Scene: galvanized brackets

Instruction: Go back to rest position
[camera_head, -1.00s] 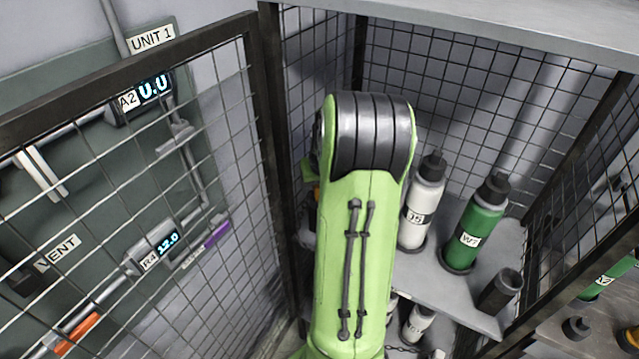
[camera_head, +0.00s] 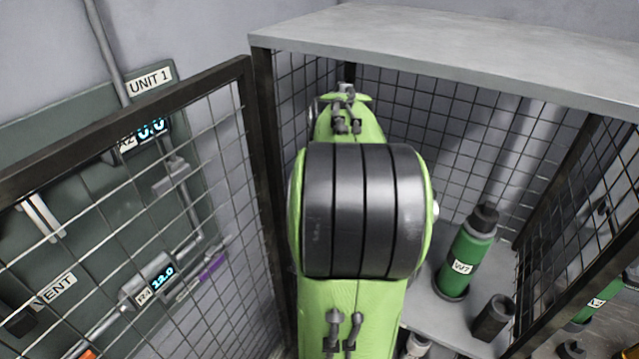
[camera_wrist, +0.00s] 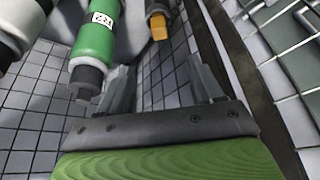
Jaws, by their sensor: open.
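My gripper (camera_wrist: 165,90) shows in the wrist view, its two grey fingers apart with nothing between them. In the head view my light green arm fills the middle, in front of the mesh cage, and hides the gripper. In the wrist view a green bottle (camera_wrist: 97,40) with a white label and dark cap is left of the fingers. A dark holder with an orange piece (camera_wrist: 158,27) is beyond them. I see no contact between the fingers and these things.
A green bottle labelled W7 (camera_head: 466,252) and a dark cup (camera_head: 493,318) stand on the cage shelf right of my arm. An open mesh door (camera_head: 190,200) is close on the left, before a wall panel. A grey top (camera_head: 470,45) covers the cage.

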